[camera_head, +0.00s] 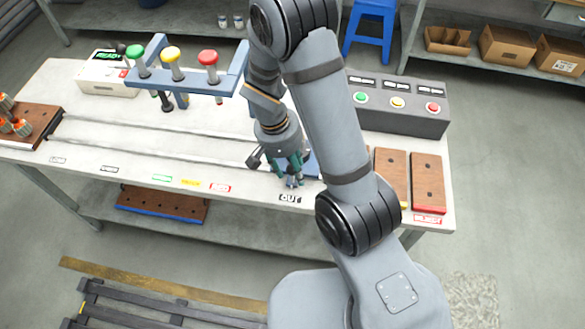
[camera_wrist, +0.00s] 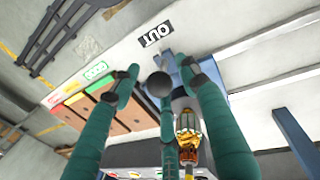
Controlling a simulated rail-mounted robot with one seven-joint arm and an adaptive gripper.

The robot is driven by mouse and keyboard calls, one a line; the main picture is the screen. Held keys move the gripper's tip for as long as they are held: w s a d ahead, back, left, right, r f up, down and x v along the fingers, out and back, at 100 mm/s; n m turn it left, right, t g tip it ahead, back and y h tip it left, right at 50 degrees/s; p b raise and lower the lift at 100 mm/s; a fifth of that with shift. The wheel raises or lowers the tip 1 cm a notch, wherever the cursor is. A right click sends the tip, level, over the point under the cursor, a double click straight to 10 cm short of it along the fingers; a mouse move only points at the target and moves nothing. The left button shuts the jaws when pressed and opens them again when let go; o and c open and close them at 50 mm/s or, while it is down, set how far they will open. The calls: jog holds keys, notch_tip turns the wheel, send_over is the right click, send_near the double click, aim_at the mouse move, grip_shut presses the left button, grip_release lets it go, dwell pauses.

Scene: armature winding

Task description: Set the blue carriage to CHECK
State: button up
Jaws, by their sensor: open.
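The blue carriage (camera_head: 312,165) stands at the OUT label (camera_head: 290,198), at the right end of the rails, mostly hidden behind my arm. In the wrist view its blue edge (camera_wrist: 174,64) shows near the OUT label (camera_wrist: 157,34), with a round dark knob (camera_wrist: 159,84) in front. My gripper (camera_head: 291,178) is low over the carriage's near side. In the wrist view its teal fingers (camera_wrist: 160,78) are spread, with the knob between them; I cannot tell whether they touch it. A copper-wound armature (camera_wrist: 188,130) shows behind the fingers.
Two rails (camera_head: 170,143) run left across the bench, clear beside the carriage. Labels line the front edge, too small to read surely. A blue overhead bar (camera_head: 190,82) carries green, yellow and red knobs. Brown boards (camera_head: 428,180) and a button box (camera_head: 400,105) stand right.

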jog(key=shift+f, duration=0.15)
jog(key=shift+c, duration=0.7)
grip_shut()
